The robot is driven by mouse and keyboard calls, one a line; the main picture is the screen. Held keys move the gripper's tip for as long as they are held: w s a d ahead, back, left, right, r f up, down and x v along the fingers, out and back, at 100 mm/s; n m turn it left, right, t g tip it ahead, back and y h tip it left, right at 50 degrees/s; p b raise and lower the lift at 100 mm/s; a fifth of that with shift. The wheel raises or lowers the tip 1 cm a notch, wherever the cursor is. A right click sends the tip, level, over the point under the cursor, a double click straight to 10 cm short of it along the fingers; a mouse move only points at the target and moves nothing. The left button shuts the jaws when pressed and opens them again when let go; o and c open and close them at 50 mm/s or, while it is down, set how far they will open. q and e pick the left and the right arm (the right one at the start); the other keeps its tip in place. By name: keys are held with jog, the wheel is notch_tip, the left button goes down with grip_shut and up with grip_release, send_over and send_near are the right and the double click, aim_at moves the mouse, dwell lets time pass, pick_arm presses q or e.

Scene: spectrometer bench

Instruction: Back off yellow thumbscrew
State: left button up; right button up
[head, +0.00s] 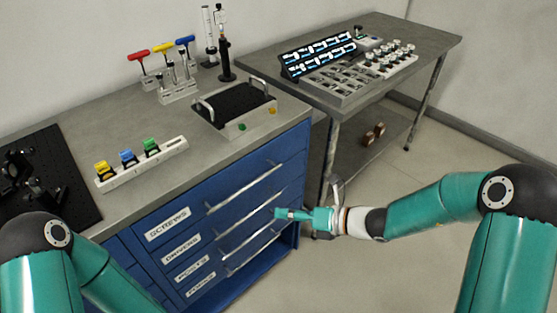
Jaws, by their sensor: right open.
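A small yellow-orange thumbscrew (272,111) sits on the front face of a low instrument box (250,122), to the right of a green one (242,127). The box has a black top and two grey handles and stands on the near bench. How far the yellow thumbscrew is screwed in is too small to tell. My right gripper (318,212) is open and appears empty, in front of the blue drawers, well below the thumbscrew in the picture and apart from it. My left gripper is out of view; only links of my left arm show at lower left.
A white rack (140,170) holds yellow, blue and green-topped pieces. Red, yellow and blue T-handle drivers (163,48) stand behind. Blue drawers (240,205) with long handles are below. A second table (425,37) with trays is at right. Bench space left of the box is clear.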

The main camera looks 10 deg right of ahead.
aim_at(274, 113)
jog(key=w+d+r+m+t+h+b, duration=0.1)
jog(key=w+d+r+m+t, duration=0.1)
jog(key=w+d+r+t, duration=0.4)
jog(key=w+d+r+m+t+b, duration=0.1)
jog(key=w+d+r+m+b, duration=0.2)
jog(key=r, duration=0.5)
jog(key=shift+n, duration=0.6)
jog(key=p+x, duration=0.1)
jog(key=x, duration=0.4)
jog(key=p+x, duration=0.2)
jog(key=x, duration=0.3)
jog(key=p+x, duration=0.1)
jog(key=x, duration=0.4)
jog(key=shift+w+d, duration=0.2)
jog(key=shift+w, duration=0.4)
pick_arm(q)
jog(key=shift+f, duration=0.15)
pick_arm(e)
grip_shut()
